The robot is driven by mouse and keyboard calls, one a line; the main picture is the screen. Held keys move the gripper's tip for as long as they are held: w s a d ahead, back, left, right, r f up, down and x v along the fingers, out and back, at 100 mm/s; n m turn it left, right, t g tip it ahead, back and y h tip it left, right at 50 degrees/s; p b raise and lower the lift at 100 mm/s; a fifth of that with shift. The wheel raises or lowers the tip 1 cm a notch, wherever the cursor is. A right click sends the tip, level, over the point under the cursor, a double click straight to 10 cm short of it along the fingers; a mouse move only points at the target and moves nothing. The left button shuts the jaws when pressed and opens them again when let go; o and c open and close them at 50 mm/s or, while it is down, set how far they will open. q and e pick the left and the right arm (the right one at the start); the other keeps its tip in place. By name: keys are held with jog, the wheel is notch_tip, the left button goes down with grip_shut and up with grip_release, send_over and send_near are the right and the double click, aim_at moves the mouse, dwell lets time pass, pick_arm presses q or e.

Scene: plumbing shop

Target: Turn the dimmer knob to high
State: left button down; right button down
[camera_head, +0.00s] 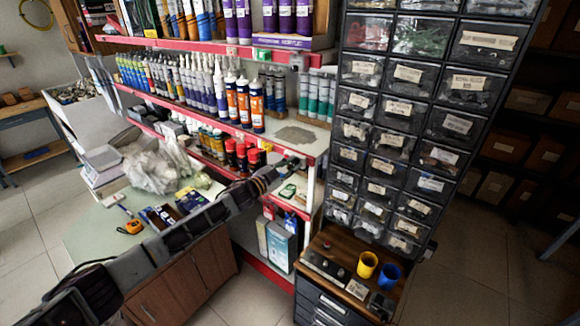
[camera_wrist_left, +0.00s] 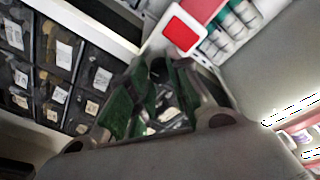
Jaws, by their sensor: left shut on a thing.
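My left gripper (camera_head: 292,163) is at the end of the arm that comes in from the left, in front of the shelf's right end. In the left wrist view its green-padded fingers (camera_wrist_left: 155,100) close around something too dark and small to make out. A grey strip with small knob-like parts (camera_head: 325,268) lies on the wooden top of the low cabinet, below and right of the gripper and apart from it. I cannot tell for sure whether the dimmer knob is on it. My right gripper is not in view.
A yellow cup (camera_head: 367,265) and a blue cup (camera_head: 389,276) stand on the wooden top (camera_head: 343,245). A tall drawer rack (camera_head: 398,110) rises behind. The red-edged shelf (camera_head: 300,148) with bottles is close to my gripper. A green-topped bench (camera_head: 90,240) is at left. Floor is open at right.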

pick_arm(q)
jog(key=c, duration=1.5)
grip_release()
jog(key=shift+f, duration=0.2)
jog(key=shift+o, duration=1.1)
jog(key=shift+r, duration=0.15)
jog(key=v, duration=1.2)
